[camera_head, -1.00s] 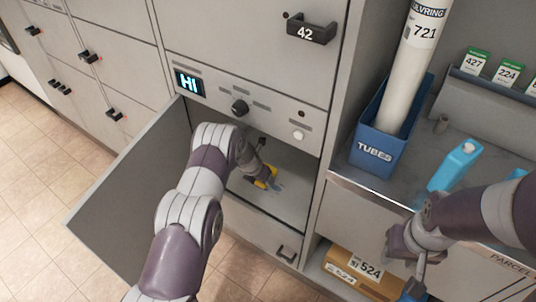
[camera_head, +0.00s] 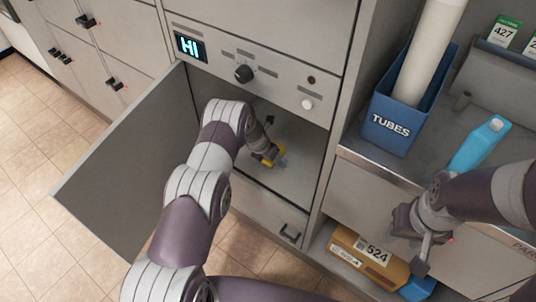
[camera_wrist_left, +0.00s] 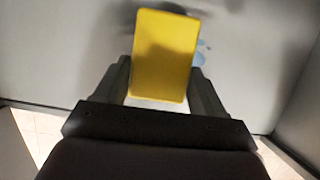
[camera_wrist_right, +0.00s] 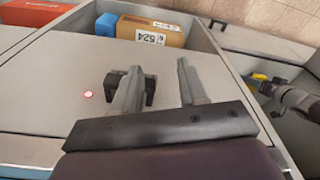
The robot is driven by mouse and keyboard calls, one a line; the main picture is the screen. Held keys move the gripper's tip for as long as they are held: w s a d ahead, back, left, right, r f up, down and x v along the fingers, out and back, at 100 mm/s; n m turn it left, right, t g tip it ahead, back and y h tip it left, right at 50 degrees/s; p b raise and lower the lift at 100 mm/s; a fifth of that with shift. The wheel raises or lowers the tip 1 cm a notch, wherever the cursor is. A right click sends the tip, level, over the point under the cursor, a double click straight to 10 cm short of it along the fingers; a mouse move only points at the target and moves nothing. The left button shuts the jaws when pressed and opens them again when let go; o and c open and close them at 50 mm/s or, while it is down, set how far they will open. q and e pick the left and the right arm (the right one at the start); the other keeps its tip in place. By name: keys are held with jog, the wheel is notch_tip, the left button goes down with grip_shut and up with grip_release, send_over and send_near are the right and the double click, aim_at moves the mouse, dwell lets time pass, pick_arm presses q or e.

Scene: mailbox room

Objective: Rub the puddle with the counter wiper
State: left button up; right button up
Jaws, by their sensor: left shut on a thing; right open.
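The counter wiper (camera_head: 270,153) is a yellow block inside the open locker compartment. My left gripper (camera_head: 262,151) is shut on it, and the wiper's yellow face (camera_wrist_left: 165,50) fills the middle of the left wrist view. The puddle (camera_head: 282,163) is a small pale blue patch on the compartment floor, just right of the wiper. In the left wrist view blue spots of the puddle (camera_wrist_left: 199,58) show at the wiper's right edge; any part under the wiper is hidden. My right gripper (camera_wrist_right: 158,78) is open and empty in front of the drawer front under the counter.
The locker door (camera_head: 120,165) stands open at left. The control panel (camera_head: 245,72) is above the opening. A blue tubes bin (camera_head: 388,125) and blue bottle (camera_head: 480,146) stand on the right counter. A cardboard box (camera_head: 365,262) is on the lower shelf. A dark handle (camera_wrist_right: 149,90) is by my right gripper.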

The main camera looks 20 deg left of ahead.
aim_at(286, 171)
pick_arm(q)
jog(key=shift+f+b, duration=0.8)
jog(key=shift+f, duration=0.15)
dwell(0.4)
jog(key=shift+s+d+r, duration=0.15)
jog(key=shift+d, duration=0.2)
jog(key=shift+s+d+p, duration=0.3)
jog(key=shift+d+p, duration=0.2)
jog(key=shift+d, duration=0.4)
jog(key=shift+s+d, duration=0.25)
jog(key=shift+d, duration=0.45)
jog(key=shift+s+d, duration=0.3)
jog(key=shift+d, duration=0.4)
jog(key=shift+s+d, duration=0.25)
jog(key=shift+d, duration=0.45)
jog(key=shift+f, duration=0.2)
